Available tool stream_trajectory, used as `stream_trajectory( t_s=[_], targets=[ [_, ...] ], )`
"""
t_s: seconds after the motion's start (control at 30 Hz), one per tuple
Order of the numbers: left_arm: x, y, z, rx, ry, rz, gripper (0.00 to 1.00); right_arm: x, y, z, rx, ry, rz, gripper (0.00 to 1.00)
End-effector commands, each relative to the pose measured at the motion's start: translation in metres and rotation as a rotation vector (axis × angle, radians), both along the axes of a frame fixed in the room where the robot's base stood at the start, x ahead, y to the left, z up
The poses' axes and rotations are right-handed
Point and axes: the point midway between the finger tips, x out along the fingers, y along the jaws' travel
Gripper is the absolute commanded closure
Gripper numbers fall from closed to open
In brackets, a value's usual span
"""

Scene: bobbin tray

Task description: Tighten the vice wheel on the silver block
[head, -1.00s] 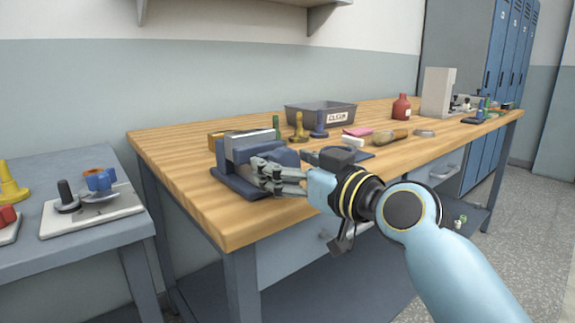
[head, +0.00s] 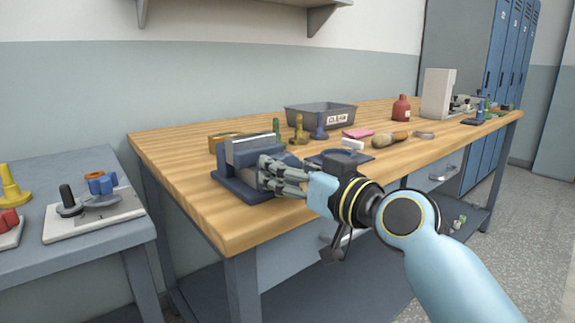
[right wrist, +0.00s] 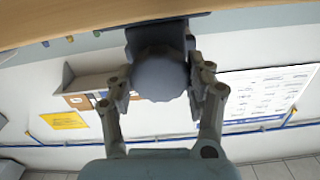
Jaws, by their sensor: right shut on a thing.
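The blue-grey vice (head: 238,188) stands near the front left edge of the wooden workbench. The silver block (head: 250,150) stands upright between its jaws. My right gripper (head: 266,174) is at the vice's front side, its fingers closed around the wheel. The right wrist view shows the rounded grey-blue wheel (right wrist: 160,78) between the two fingers of the right gripper (right wrist: 163,85), one on each side. In the head view the fingers largely hide the wheel. My left gripper is not in view.
The workbench (head: 185,190) also holds a grey bin (head: 320,117), a red bottle (head: 401,108), yellow, blue and green pegs, and a brush (head: 391,140) behind and right of the vice. A lower grey table (head: 100,255) with trays stands at the left.

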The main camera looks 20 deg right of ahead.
Motion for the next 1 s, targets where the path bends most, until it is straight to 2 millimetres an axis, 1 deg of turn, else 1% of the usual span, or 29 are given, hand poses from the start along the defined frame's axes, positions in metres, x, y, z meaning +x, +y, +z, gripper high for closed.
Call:
stream_trajectory(
  t_s=[0.1, 0.5, 0.7, 1.0],
  targets=[
    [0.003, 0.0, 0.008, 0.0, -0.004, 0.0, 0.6, 0.0, 0.0, 0.002, 0.084, 0.032, 0.0, 0.79],
    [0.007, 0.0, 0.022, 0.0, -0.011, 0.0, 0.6, 0.0, -0.001, 0.001, 0.342, 0.125, 0.0, 0.79],
    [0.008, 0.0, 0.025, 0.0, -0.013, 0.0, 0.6, 0.0, -0.001, 0.0, 0.414, 0.152, 0.0, 0.78],
    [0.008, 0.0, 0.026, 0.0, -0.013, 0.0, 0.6, 0.0, -0.001, -0.001, 0.445, 0.163, 0.0, 0.78]
  ],
)
